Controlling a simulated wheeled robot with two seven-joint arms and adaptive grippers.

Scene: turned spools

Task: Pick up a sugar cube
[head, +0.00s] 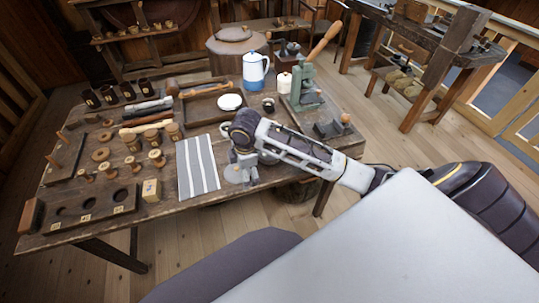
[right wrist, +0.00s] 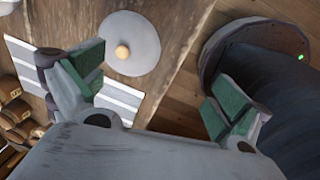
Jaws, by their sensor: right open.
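I cannot make out a sugar cube in either view. My right gripper (head: 240,168) is over the front edge of the table, right of the striped cloth. In the right wrist view its green-padded fingers (right wrist: 158,88) are wide apart with nothing between them. A pale round disc (right wrist: 130,30) with a small tan knob lies beyond the left finger, apart from it. In the head view this disc (head: 236,176) is partly hidden by the gripper. My left gripper is not in view.
Floor lies beyond the front edge.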

